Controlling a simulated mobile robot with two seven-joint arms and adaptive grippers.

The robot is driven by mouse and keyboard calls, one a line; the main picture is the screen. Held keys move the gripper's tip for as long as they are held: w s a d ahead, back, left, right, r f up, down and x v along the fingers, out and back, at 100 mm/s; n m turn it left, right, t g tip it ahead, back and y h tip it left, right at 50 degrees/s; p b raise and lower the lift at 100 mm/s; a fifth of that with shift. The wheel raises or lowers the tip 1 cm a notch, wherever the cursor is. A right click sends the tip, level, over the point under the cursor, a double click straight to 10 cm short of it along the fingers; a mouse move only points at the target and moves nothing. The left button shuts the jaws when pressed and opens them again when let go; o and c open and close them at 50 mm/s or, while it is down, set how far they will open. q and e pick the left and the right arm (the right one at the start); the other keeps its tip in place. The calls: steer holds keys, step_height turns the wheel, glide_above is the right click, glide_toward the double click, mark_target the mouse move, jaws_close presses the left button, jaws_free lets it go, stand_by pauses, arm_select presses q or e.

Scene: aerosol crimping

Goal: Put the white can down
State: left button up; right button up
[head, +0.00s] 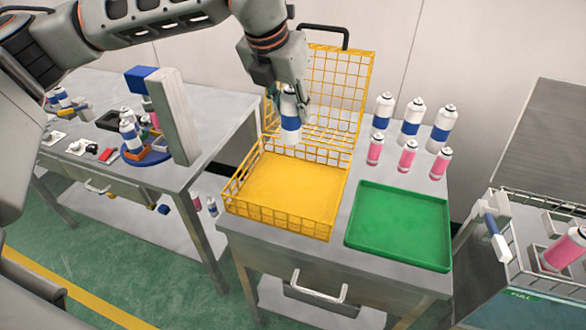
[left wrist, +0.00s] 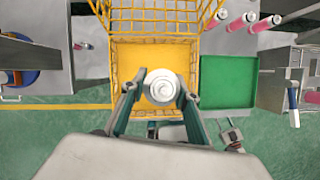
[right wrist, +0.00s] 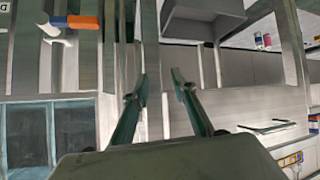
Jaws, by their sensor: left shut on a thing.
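A white can with a blue band (head: 290,122) hangs upright in my left gripper (head: 289,92), above the yellow wire basket (head: 285,192). The left gripper is shut on the can's upper part. The left wrist view looks down on the can's round white top (left wrist: 163,88) between the two fingers, with the yellow basket floor (left wrist: 140,55) behind it. The can is apart from the basket floor, which looks empty. My right gripper (right wrist: 159,84) is open with nothing between its fingers in the right wrist view; it is out of the head view.
A green tray (head: 400,228) lies empty to the right of the basket. Several white-and-blue cans (head: 411,117) and pink cans (head: 407,156) stand behind it. The basket's tall back panel (head: 338,85) rises behind the held can. A cluttered table (head: 100,172) is at left.

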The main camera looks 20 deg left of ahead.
arm_select(q)
step_height(320, 180, down, 16)
steer(key=shift+p, duration=0.55)
steer(key=shift+f, duration=0.1)
steer(key=o, duration=1.2)
steer(key=shift+r, duration=0.25)
steer(key=b+v, duration=0.1)
steer(key=v, duration=1)
steer(key=shift+s+a+r, duration=0.1)
steer(key=shift+s+r, duration=0.2)
